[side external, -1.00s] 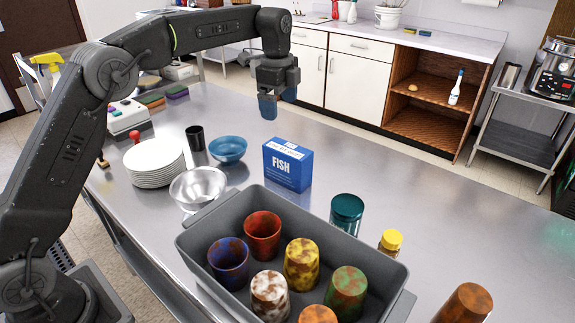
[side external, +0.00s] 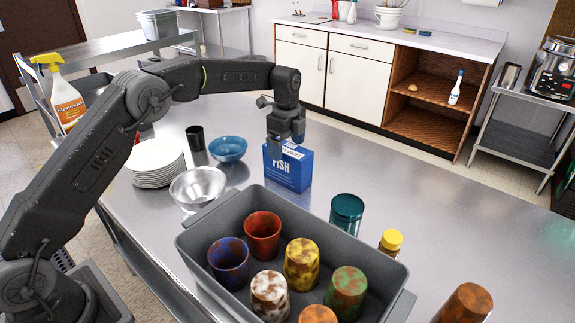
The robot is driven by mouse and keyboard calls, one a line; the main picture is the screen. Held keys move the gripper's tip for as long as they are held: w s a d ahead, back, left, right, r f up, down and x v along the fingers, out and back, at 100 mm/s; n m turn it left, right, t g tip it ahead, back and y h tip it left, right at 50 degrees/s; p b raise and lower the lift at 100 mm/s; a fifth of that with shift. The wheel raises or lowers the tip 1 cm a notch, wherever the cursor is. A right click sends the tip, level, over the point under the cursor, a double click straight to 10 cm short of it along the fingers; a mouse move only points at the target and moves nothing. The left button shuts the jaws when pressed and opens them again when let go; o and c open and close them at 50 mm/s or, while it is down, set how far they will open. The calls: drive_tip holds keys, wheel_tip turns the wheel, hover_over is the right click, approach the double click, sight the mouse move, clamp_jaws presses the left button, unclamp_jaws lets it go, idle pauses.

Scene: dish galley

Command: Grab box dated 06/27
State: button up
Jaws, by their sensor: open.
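A blue box (side external: 290,173) marked FISH stands upright on the steel table, behind the grey bin. A white label (side external: 291,150) runs along its top edge; its writing is too small to read, so I cannot tell the date. My gripper (side external: 284,146) points down at the top of the box, with its fingers overlapping the box's upper left part in the side external view. The jaws are open. I cannot tell whether the fingers touch the box or straddle it.
A grey bin (side external: 192,245) with several mottled cups stands in front of the box. A metal bowl (side external: 199,188), blue bowl (side external: 228,149), plate stack (side external: 156,163) and black cup (side external: 195,138) are to the left. A teal jar (side external: 346,214) and yellow-capped bottle (side external: 391,241) stand right. Table behind the box is clear.

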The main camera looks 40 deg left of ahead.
drive_tip(key=f, duration=0.4)
drive_tip(key=shift+w+f, duration=0.2)
drive_tip(key=shift+f, duration=0.15)
drive_tip(key=c, duration=1.2)
drive_tip(key=shift+r, duration=0.1)
drive_tip(key=shift+c, duration=0.4)
drive_tip(key=shift+r, duration=0.1)
